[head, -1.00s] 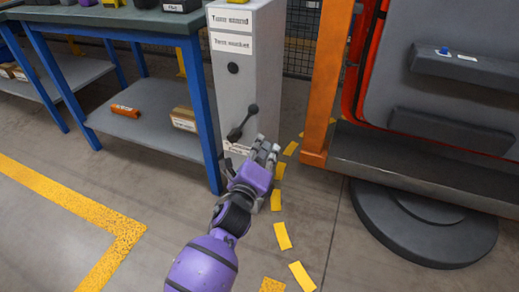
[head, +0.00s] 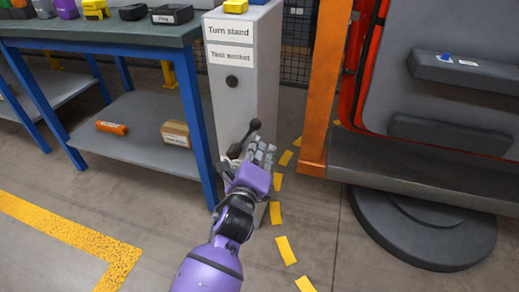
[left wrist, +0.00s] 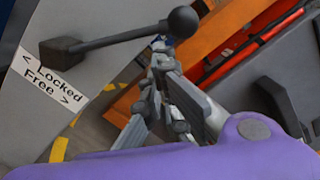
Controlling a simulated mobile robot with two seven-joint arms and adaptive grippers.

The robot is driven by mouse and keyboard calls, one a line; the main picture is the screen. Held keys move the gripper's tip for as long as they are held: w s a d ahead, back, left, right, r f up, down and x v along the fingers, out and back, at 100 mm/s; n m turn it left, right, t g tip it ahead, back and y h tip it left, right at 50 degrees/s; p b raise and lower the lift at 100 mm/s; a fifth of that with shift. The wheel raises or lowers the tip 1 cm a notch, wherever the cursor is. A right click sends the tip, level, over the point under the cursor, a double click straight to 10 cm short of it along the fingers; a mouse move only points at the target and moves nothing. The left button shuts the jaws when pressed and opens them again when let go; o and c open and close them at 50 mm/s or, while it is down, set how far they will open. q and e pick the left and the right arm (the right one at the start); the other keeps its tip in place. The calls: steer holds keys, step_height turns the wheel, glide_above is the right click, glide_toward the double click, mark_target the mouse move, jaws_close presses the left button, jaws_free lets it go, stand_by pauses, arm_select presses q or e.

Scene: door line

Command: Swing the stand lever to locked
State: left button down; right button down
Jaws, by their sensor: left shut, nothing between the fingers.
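The stand lever (head: 245,137) is a dark rod with a ball knob on the front of a grey post (head: 240,100). In the head view it slants up to the right, its lower end partly hidden by my left gripper (head: 262,152). In the left wrist view, the lever (left wrist: 125,38) runs from a square hub to its round knob. A label (left wrist: 45,80) below the hub reads "Locked" and "Free" with arrows pointing opposite ways. My left gripper is shut and empty, close to the knob; I cannot tell if they touch. My right gripper is out of view.
A workbench (head: 110,30) with blue legs stands left of the post. Its lower shelf holds an orange cylinder (head: 112,128) and a cardboard box (head: 176,134). An orange upright (head: 322,90) and a dark round base (head: 424,228) stand right. Open floor lies in front.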

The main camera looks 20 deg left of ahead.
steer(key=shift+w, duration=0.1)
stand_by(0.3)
